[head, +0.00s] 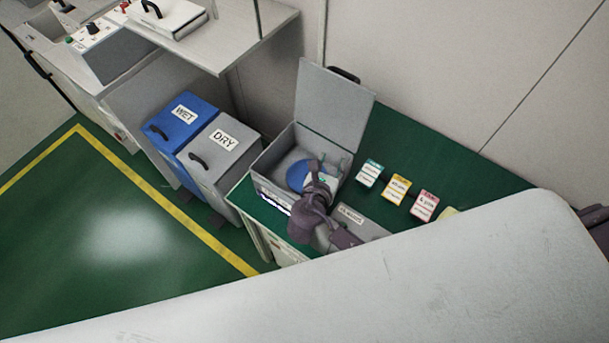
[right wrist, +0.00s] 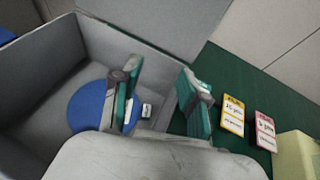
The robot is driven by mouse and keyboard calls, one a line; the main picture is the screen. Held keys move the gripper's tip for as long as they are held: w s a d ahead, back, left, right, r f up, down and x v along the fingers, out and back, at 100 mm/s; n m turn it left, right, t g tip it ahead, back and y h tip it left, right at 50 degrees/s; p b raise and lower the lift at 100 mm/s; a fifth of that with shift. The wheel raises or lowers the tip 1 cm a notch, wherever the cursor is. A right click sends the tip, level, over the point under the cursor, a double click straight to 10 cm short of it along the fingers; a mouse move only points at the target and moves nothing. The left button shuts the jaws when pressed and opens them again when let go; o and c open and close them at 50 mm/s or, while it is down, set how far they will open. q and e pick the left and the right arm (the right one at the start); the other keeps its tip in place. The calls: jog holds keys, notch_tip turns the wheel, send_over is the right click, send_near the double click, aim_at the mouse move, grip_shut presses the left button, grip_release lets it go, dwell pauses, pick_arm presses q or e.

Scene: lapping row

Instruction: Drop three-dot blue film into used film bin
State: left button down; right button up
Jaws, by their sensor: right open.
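A round blue film (head: 297,175) lies inside an open grey box (head: 268,160) on the green bench. In the right wrist view the blue film (right wrist: 88,108) rests on the box floor, partly hidden by my gripper. Its dots cannot be made out. A small white tag (right wrist: 147,110) shows beside it. My right gripper (head: 318,172) reaches over the box's near right part. In the right wrist view its two fingers (right wrist: 158,85) are apart, with nothing between them. The label on the box front is too small to read. My left gripper is not in view.
The box's lid (head: 335,100) stands raised behind it. Teal (head: 369,173), yellow (head: 396,188) and pink (head: 424,205) cards stand to the right, then a pale yellow item (head: 447,212). WET (head: 183,125) and DRY (head: 222,160) bins stand left of the bench.

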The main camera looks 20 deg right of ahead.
jog(key=v, duration=1.2)
